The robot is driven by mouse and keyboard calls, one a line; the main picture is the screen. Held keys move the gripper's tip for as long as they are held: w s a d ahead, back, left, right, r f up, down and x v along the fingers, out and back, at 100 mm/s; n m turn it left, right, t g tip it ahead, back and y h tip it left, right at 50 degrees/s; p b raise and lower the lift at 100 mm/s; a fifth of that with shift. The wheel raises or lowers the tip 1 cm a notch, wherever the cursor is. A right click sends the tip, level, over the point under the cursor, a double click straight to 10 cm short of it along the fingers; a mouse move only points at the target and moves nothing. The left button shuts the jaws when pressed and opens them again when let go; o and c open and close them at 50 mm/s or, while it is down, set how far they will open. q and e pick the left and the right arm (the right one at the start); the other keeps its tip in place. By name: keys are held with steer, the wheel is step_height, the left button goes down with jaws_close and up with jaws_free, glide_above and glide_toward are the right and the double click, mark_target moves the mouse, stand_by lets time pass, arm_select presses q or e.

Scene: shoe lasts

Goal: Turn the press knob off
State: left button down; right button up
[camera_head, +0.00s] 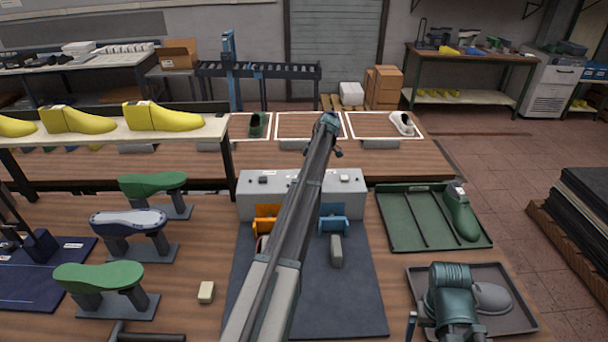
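The press is a grey box (245,196) in the middle of the table, with an orange clamp (266,220) on its left and a blue clamp (333,224) on its right. Small controls (263,179) show on its top; I cannot tell which is the knob or how it is set. One long grey arm of mine (272,300), seemingly the left, rises from the bottom across the middle of the press and hides part of it. Its dark far end (328,122) appears above and beyond the press; its fingers are not clear.
A dark mat (350,300) lies before the press with a grey block (336,251) on it. Green and white-blue lasts on stands (110,277) fill the left. A green tray (400,235) and a dark tray (520,318) stand right. A raised shelf (190,128) holds yellow lasts.

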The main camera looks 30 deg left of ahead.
stand_by(0.5)
arm_select(q)
steer(key=shift+c, duration=1.6)
jaws_free()
steer(key=p+v, duration=1.2)
steer(key=v, duration=0.2)
steer(key=shift+p, duration=0.4)
steer(key=shift+w+f, duration=0.15)
steer(key=shift+f, duration=0.1)
steer(key=b+x, duration=1.2)
steer(key=x, duration=0.1)
steer(key=shift+a+f+b, duration=0.15)
steer(key=shift+f+b, duration=0.1)
steer(key=shift+b, duration=0.15)
steer(key=shift+r, duration=0.1)
